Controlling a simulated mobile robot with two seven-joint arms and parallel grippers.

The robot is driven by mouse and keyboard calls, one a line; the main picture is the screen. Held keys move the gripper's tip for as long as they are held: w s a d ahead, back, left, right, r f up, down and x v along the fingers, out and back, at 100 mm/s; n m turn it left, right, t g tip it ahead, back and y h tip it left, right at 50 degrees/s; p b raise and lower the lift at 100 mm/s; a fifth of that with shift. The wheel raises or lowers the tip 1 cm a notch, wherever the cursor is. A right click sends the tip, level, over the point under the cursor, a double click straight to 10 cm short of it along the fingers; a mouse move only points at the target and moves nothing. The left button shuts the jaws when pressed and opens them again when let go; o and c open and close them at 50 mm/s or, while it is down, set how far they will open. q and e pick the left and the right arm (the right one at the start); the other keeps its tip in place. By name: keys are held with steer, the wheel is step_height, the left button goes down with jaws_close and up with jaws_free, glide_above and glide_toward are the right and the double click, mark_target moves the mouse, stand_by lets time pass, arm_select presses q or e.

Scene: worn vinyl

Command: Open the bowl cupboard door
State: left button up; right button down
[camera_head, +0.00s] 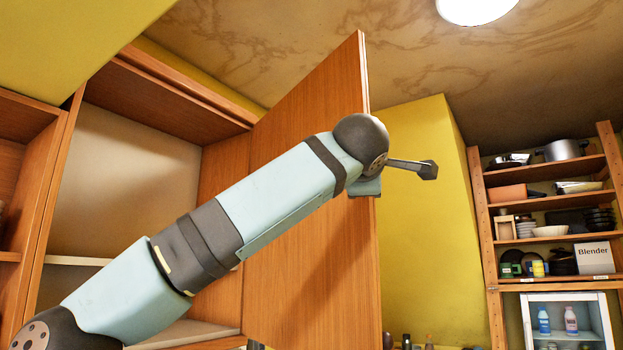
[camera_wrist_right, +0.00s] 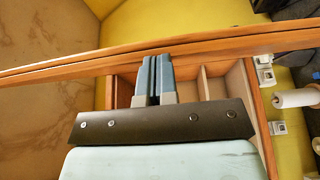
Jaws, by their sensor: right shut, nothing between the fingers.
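The cupboard door (camera_head: 310,250), a tall orange-brown wood panel, stands swung wide open in the head view. The cupboard (camera_head: 140,155) behind it shows a pale back and a shelf; my arm hides part of the inside. In the right wrist view my right gripper (camera_wrist_right: 157,62) is shut and empty. Its fingertips are close to a long wooden edge (camera_wrist_right: 230,47), apparently the door's; contact cannot be told. My left gripper is not seen.
An open cupboard section (camera_head: 22,170) adjoins on the left. A yellow wall (camera_head: 430,240) and a shelf rack (camera_head: 545,200) with dishes stand to the right. Bottles show low down. The wrist view shows wooden compartments (camera_wrist_right: 215,85) and a white roll (camera_wrist_right: 295,98).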

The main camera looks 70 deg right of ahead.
steer(key=s+d+n+t+b, duration=0.1)
steer(key=s+d+t, duration=0.1)
steer(key=s+d, duration=0.5)
steer(key=d, duration=0.5)
steer(key=shift+s+d+n+y+b, duration=0.3)
steer(key=shift+d+n, duration=0.1)
steer(key=shift+w+a, duration=0.1)
